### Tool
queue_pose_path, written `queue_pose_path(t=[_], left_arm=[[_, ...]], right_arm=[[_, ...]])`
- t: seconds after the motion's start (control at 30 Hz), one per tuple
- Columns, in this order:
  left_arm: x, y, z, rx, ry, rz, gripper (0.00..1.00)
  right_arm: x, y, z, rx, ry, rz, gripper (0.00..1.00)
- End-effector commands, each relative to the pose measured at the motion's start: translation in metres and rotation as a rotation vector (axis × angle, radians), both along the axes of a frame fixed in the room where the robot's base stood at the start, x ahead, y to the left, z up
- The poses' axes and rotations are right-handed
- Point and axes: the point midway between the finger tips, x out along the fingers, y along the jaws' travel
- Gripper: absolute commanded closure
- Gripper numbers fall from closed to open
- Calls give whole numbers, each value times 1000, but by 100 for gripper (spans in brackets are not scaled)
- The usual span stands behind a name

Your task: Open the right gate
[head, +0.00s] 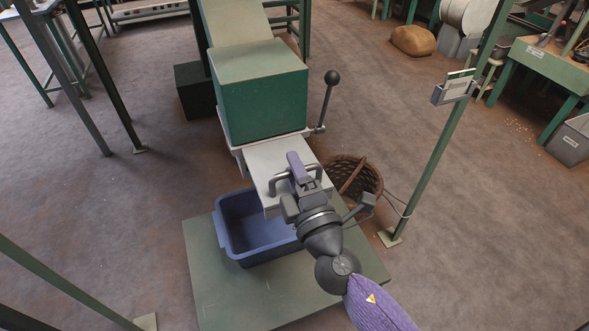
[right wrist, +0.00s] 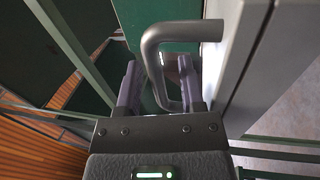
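A pale flat gate plate (head: 262,160) juts out from under a green hopper box (head: 258,95). It has a grey loop handle (head: 274,186) near its front edge. My right gripper (head: 298,168) is over the handle from the front. In the right wrist view the bar of the handle (right wrist: 154,65) passes between the two purple fingers of the right gripper (right wrist: 158,85), with gaps visible on both sides. The fingers are apart and I see no clear grip. My left gripper is not in view.
A blue bin (head: 230,235) stands under the plate on a green base (head: 215,290). A lever with a black knob (head: 329,90) rises right of the hopper. A wicker basket (head: 365,172) is beside the plate, and a green post (head: 432,165) stands farther right.

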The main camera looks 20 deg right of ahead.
Motion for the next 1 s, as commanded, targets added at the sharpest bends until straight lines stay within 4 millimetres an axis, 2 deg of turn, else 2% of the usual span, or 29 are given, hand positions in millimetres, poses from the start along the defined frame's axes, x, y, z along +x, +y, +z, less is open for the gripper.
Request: queue_pose_path(t=[0.17, 0.5, 0.63, 0.77, 1.0], left_arm=[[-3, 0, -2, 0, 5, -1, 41], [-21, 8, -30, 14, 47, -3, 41], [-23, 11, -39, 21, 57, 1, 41], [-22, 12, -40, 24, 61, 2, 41], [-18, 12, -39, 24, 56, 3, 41]], right_arm=[[-6, 0, -2, 0, 0, 0, 50], [-71, -2, -21, 1, 5, 1, 50], [-90, -3, -23, 0, 4, 0, 50], [-98, -3, -21, 0, 1, 0, 50], [-97, -3, -19, 0, 0, 0, 50]])
